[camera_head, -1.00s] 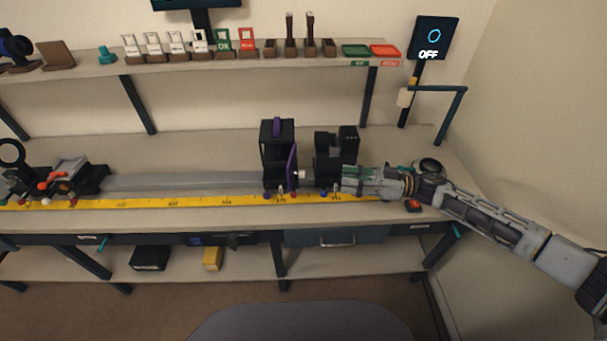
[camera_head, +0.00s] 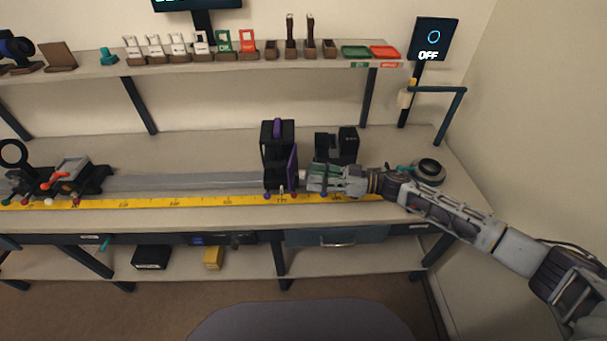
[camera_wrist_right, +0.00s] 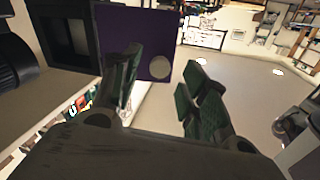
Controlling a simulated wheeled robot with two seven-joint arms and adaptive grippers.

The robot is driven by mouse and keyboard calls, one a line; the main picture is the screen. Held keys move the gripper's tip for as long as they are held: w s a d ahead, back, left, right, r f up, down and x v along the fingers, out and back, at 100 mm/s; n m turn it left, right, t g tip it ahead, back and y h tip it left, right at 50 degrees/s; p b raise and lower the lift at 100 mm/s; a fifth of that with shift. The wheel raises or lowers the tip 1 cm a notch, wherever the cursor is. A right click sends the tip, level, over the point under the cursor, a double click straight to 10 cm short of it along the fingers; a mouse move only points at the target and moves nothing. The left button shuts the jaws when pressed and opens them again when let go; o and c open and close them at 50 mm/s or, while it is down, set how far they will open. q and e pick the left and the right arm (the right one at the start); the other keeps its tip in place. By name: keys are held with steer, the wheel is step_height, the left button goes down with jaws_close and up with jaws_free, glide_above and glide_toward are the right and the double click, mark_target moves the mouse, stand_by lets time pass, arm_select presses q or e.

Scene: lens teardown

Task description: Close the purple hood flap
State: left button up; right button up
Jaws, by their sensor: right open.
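The purple hood flap (camera_head: 293,164) stands on the right side of the black hood box (camera_head: 278,150), swung out from it. In the right wrist view the purple flap (camera_wrist_right: 150,42) is a flat panel with a pale round spot near its lower corner, beside the dark square opening (camera_wrist_right: 68,38) of the box. My right gripper (camera_head: 306,181) reaches in from the right, just right of the flap. In the wrist view its green-padded fingers (camera_wrist_right: 160,92) are apart with nothing between them, in front of the flap. Whether a finger touches the flap is unclear. My left gripper is out of view.
A black block unit (camera_head: 347,143) stands just behind my right gripper. A grey rail (camera_head: 180,182) and a yellow ruler (camera_head: 150,202) run along the bench. A round dark object (camera_head: 430,170) sits behind my right wrist. A shelf with small cards and trays (camera_head: 385,50) is above.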

mark_target(304, 175)
steer(key=shift+x, duration=2.1)
jaws_close()
